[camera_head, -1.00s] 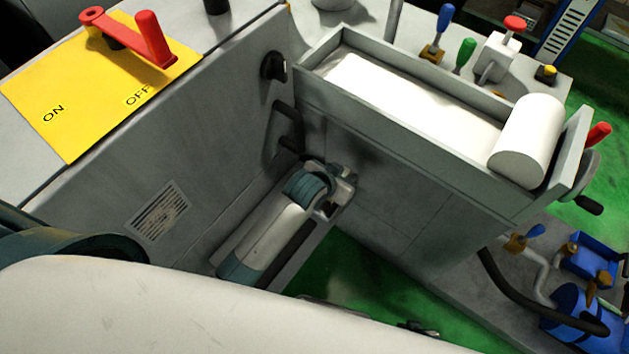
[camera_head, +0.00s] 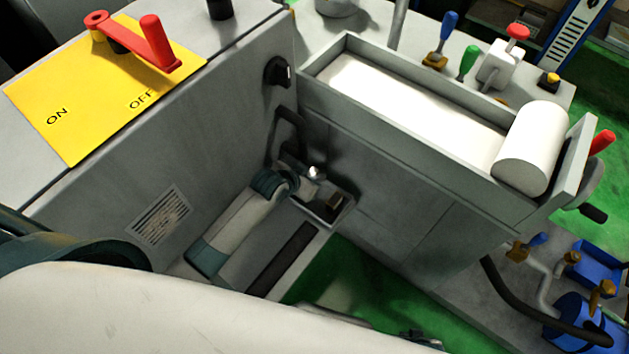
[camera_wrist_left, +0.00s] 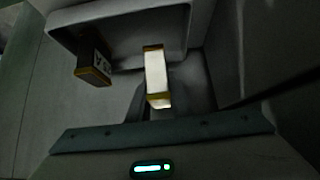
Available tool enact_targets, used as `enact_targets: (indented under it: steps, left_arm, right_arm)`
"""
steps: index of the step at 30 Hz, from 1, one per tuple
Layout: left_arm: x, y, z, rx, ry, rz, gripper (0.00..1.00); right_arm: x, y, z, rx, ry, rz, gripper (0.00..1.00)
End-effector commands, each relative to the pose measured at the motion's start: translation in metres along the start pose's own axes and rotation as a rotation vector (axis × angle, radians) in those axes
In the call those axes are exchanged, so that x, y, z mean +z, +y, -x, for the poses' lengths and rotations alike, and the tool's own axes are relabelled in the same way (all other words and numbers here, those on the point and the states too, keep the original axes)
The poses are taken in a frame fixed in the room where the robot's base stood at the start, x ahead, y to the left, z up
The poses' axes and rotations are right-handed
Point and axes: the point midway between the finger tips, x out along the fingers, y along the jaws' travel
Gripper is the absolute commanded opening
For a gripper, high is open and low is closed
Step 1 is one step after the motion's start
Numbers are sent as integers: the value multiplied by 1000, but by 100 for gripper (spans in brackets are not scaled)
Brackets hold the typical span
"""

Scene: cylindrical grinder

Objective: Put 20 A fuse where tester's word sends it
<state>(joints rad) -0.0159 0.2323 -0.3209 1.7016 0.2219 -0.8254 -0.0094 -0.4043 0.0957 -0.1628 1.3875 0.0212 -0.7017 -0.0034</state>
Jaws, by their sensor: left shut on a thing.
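My left gripper (camera_head: 308,178) is low in the corner between the grey machine walls, over a small grey tray (camera_head: 347,212). In the left wrist view it is shut on a pale fuse with yellow ends (camera_wrist_left: 157,78). A bright spot at the gripper in the head view seems to be this fuse. A second, darker fuse (camera_wrist_left: 95,68) with yellow trim stands in the tray (camera_wrist_left: 120,12), left of the held one; its label is too blurred to read. It also shows in the head view (camera_head: 335,203). Part of what seems my right gripper (camera_head: 420,340) shows at the bottom edge.
A yellow ON/OFF panel (camera_head: 75,130) with a red lever (camera_head: 155,45) is at upper left. A grey trough (camera_head: 400,145) with a white roller (camera_head: 530,148) juts out at right. A black knob (camera_head: 278,72) is on the wall. Green floor (camera_head: 365,275) is open below.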

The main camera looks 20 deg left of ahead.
Motion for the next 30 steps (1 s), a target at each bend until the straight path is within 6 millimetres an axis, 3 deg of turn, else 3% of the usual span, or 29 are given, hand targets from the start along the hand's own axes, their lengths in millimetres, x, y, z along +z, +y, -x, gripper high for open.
enact_targets:
  steps: [12, 26, 27, 28, 30]
  left_arm:
    - [26, 0, -26, 0, 0, 0, 0]
    - [30, 0, -30, 0, 0, 0, 0]
    - [30, 0, -30, 0, 0, 0, 28]
    - [30, 0, -30, 0, 0, 0, 35]
    - [30, 0, -30, 0, 0, 0, 37]
  right_arm:
    - [5, 0, 0, -1, -21, -1, 0]
    - [7, 1, 0, 1, -28, -2, 0]
    - [7, 2, 0, 1, -29, -2, 0]
    - [7, 2, 0, 1, -30, -2, 0]
    - [7, 2, 0, 1, -30, -2, 0]
